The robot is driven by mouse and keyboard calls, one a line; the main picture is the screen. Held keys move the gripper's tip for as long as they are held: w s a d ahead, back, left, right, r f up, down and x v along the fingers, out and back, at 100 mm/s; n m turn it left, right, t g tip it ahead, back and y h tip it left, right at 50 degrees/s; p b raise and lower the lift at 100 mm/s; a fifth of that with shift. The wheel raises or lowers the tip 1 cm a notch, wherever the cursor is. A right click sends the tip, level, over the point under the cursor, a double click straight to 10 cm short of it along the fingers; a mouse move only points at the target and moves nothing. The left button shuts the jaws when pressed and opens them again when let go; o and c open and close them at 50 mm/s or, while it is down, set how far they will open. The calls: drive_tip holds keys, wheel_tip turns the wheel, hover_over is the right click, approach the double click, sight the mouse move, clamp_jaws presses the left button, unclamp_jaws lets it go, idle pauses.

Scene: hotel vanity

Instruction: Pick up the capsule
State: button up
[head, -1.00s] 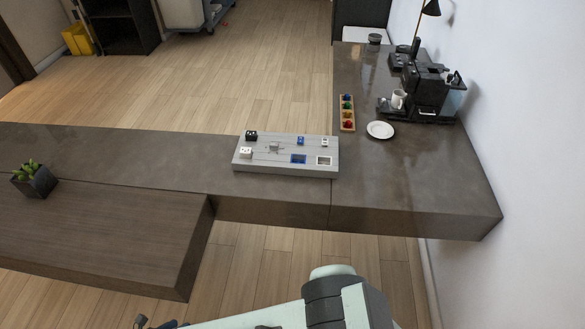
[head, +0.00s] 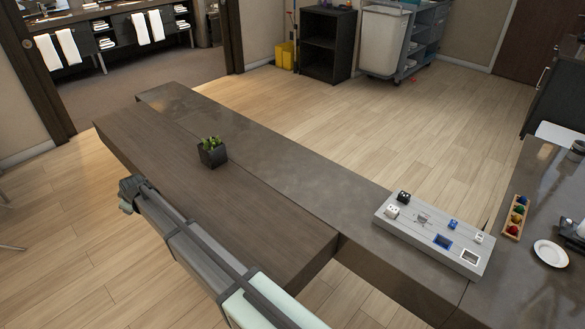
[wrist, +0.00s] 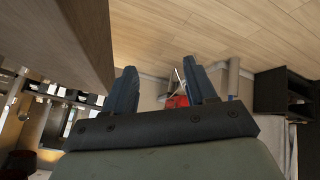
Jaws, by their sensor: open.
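Several coloured capsules (head: 517,210) sit in a narrow wooden holder (head: 510,234) on the counter at the right of the head view. They are small there, with blue, yellow, red and green ones showing. My gripper (head: 127,194) is at the left of the head view, by the outer edge of the lower wooden desk and far from the capsules. In the wrist view my gripper (wrist: 163,82) has its two dark fingers apart with nothing held between them. No capsule is recognisable in the wrist view.
A grey panel (head: 396,233) with small blocks and sockets lies left of the holder. A white saucer (head: 550,253) and part of the coffee machine (head: 573,231) are to its right. A potted plant (head: 211,153) stands on the desk. The counter between plant and panel is clear.

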drive_tip(key=w+d+r+m+t+y, duration=0.1)
drive_tip(key=w+d+r+m+t, duration=0.15)
drive_tip(key=w+d+r, duration=0.45)
drive_tip(key=w+d+r+m+h, duration=0.1)
drive_tip(key=w+d+r+m, duration=0.15)
drive_tip(key=w+d, duration=0.9)
drive_tip(key=w+d+m+h, duration=0.2)
drive_tip(key=d+m+h, duration=0.15)
drive_tip(key=d, duration=2.05)
drive_tip(key=w+d+m+h, duration=0.2)
drive_tip(key=d+m, duration=0.3)
drive_tip(key=d, duration=1.8)
drive_tip(key=s+d+r+m+g+h, duration=0.1)
drive_tip(key=s+d+m, duration=0.1)
drive_tip(key=d, duration=0.8)
drive_tip(key=s+d+m, duration=0.2)
drive_tip(key=d, duration=0.8)
drive_tip(key=m+g+h, duration=0.3)
drive_tip(key=m+g, duration=0.2)
drive_tip(key=m, duration=0.7)
approach(515, 227)
drive_tip(key=shift+n, duration=0.35)
drive_tip(key=x, duration=0.9)
drive_tip(key=shift+r, duration=0.1)
